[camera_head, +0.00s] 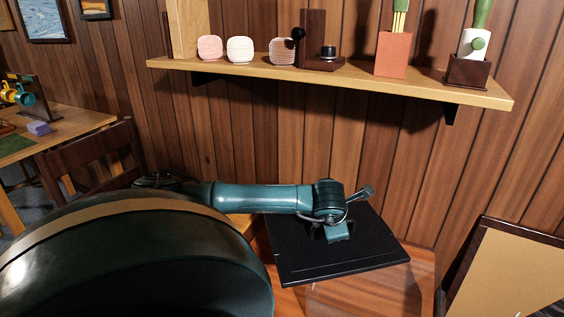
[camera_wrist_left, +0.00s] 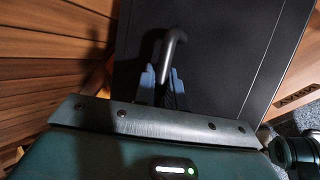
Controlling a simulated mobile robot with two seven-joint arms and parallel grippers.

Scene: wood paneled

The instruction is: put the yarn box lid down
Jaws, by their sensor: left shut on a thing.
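The yarn box lid (camera_head: 350,263) is a flat black square panel in the lower middle of the head view. It fills much of the left wrist view (camera_wrist_left: 225,45), where its dark bent handle (camera_wrist_left: 172,42) stands up from it. My left gripper (camera_head: 338,232) is over the lid, and in the wrist view its fingers (camera_wrist_left: 163,85) are shut on the handle. A wooden surface with dark lettering (camera_wrist_left: 295,97) shows past the lid's right edge. I cannot tell whether the lid rests on something or hangs just above it. My right gripper is not in view.
A wall shelf (camera_head: 250,72) above the lid carries several items, including an orange pot (camera_head: 393,55). A glossy wooden surface (camera_head: 385,293) lies below the lid. A framed board (camera_head: 515,270) leans at the right. A chair (camera_head: 92,160) and a table (camera_head: 75,128) stand left.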

